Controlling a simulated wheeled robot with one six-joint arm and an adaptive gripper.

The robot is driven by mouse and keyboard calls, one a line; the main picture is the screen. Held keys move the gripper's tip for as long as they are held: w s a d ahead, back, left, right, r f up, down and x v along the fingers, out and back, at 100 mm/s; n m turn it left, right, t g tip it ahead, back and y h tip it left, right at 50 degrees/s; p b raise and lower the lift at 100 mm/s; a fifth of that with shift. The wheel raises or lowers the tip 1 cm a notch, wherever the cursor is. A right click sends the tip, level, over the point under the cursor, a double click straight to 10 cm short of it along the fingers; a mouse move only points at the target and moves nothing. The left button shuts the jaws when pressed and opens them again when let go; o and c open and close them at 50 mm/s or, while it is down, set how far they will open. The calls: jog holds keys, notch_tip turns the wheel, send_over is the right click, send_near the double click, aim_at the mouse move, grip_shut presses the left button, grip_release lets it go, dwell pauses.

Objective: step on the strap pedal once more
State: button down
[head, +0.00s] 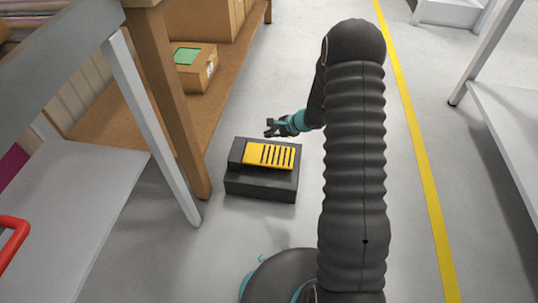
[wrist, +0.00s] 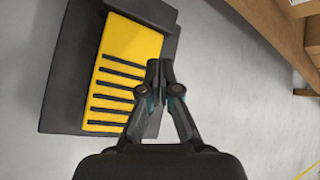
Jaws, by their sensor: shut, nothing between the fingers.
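The strap pedal (head: 268,156) is a yellow plate with black ribs on a dark grey base block (head: 258,184), which stands on the floor in the head view. In the wrist view the yellow plate (wrist: 122,70) fills the left half, with its dark base (wrist: 65,75) around it. My gripper (head: 272,128) is at the far edge of the pedal in the head view. In the wrist view my gripper (wrist: 159,66) is shut and empty, its fingertips over the right edge of the yellow plate. I cannot tell whether they touch it.
A wooden bench leg (head: 177,110) and a white metal leg (head: 150,125) stand left of the pedal. A carton (head: 196,72) with a green label lies on the low wooden shelf. A grey table (head: 510,120) is at right. The floor beside the yellow line (head: 412,130) is clear.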

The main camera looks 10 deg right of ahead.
aim_at(269, 155)
jog(key=shift+f+b, duration=2.25)
jog(key=shift+f, duration=2.1)
jog(key=shift+f, duration=0.25)
jog(key=shift+f, duration=0.2)
jog(key=shift+f, duration=1.3)
jog(key=shift+r, duration=0.1)
jog(key=shift+r+p, duration=0.35)
jog(key=shift+r, duration=1.25)
